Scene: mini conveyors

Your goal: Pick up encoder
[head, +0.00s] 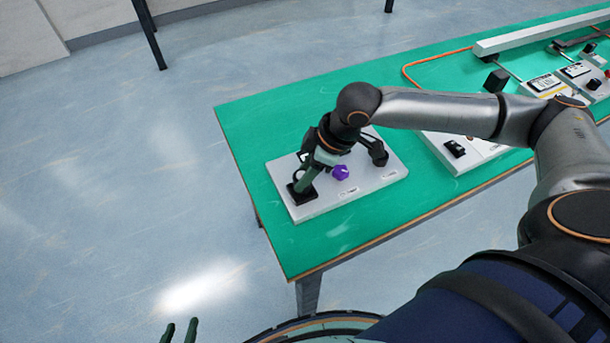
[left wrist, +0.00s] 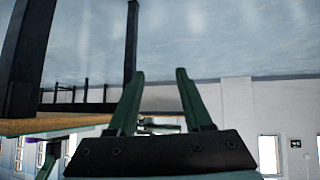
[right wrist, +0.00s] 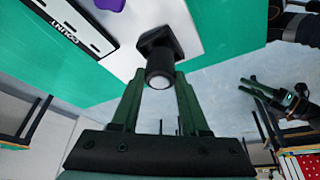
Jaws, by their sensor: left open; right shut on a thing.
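The encoder (right wrist: 158,58) is a black body with a square flange and a pale round end. It shows between the fingers of my right gripper (right wrist: 158,95) in the right wrist view. In the head view my right gripper (head: 305,182) reaches down over the left part of a white board (head: 335,203), with the black square part (head: 300,196) of the encoder at its tips. I cannot tell whether the encoder touches the board. My left gripper (head: 180,331) is open and empty, low in the head view; its parted fingers also show in the left wrist view (left wrist: 160,100).
A purple knob-like object (head: 340,172) sits on the board beside my right gripper. The board lies on a green table (head: 250,130). Another white panel (head: 460,160) and a mini conveyor (head: 530,35) stand to the right. Open floor lies left of the table.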

